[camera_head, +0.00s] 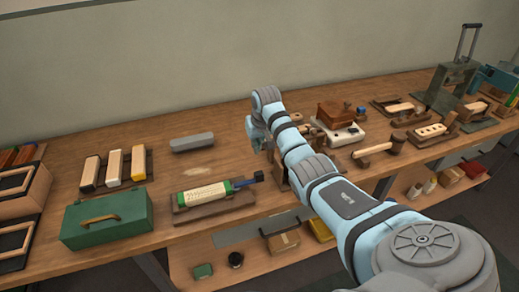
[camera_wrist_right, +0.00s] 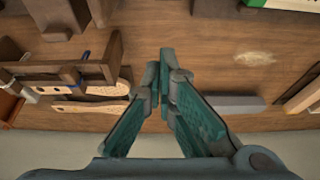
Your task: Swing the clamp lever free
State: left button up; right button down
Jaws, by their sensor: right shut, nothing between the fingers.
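The fixture (camera_head: 205,196) on the bench holds a green and cream block on a brown base. A blue clamp part with a dark-tipped lever (camera_head: 246,181) sticks out at its right end. My right gripper (camera_head: 258,142) is above the bench, behind and a little right of the lever, apart from it. In the wrist view its fingers (camera_wrist_right: 165,58) meet at the tips, shut and empty. Only a green and white edge (camera_wrist_right: 285,4) shows at the top right there; the lever cannot be made out. My left gripper is not in view.
A grey bar (camera_head: 192,142) lies behind the fixture. A green toolbox (camera_head: 106,219) stands left of it, with a rack of blocks (camera_head: 114,168) behind. A wooden stand (camera_wrist_right: 70,72) with brush handles is left in the wrist view. My right arm hides part of the bench.

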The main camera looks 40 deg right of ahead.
aim_at(247, 181)
jog(key=b+x, duration=0.3)
jog(key=x, duration=0.4)
jog(key=shift+w+f+b, duration=0.25)
jog(key=shift+f+b, duration=0.05)
jog(key=shift+b, duration=0.1)
jog(key=shift+s+f, duration=0.15)
jog(key=shift+s, duration=0.05)
jog(key=p, duration=0.1)
jog(key=s+p, duration=0.1)
jog(key=shift+s+a+r+p, duration=0.3)
jog(key=shift+s+a+p, duration=0.05)
jog(key=shift+s+a+f, duration=0.15)
jog(key=shift+s+a, duration=0.15)
jog(key=shift+s, duration=0.55)
pick_arm(q)
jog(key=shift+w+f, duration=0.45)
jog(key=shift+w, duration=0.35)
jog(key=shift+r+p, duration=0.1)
jog(key=shift+p, duration=0.25)
